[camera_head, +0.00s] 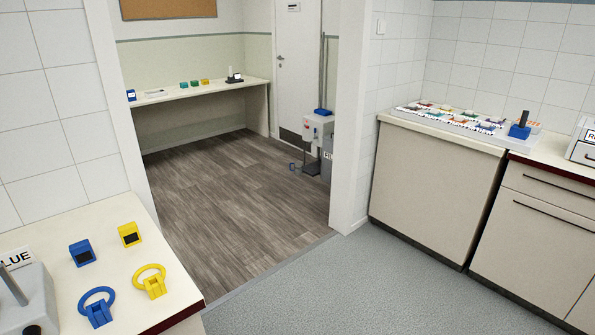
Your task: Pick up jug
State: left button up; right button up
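I cannot make out a jug in the head view. Neither of my grippers is in view. On the near left counter (120,282) lie a blue ring-shaped item (97,307) and a yellow ring-shaped item (151,281). Behind them are a blue block (82,252) and a yellow block (129,234), each with a dark face.
A grey box labelled "...LUE" (28,303) stands at the lower left. A doorway opens onto a wood floor (225,190) with a white pole-mounted unit (318,130) and a back shelf (205,95). Right counter (430,128) holds a tray of small items (465,117). Grey floor (330,290) is clear.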

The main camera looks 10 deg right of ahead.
aim_at(299, 165)
jog(key=i+l+z, duration=0.5)
jog(key=i+z, duration=0.15)
jog(key=i+l, duration=0.15)
jog(key=i, duration=0.3)
jog(key=i+l+z, duration=0.15)
jog(key=i, duration=0.35)
jog(key=i+j+u, duration=0.1)
jog(key=i+u, duration=0.6)
jog(key=u, duration=0.15)
jog(key=i+u, duration=0.4)
jog(key=i+j+u, duration=0.15)
jog(key=i, duration=1.6)
jog(key=i+z, duration=0.2)
jog(key=i, duration=1)
jog(key=i+j+z, duration=0.15)
jog(key=i, duration=1.05)
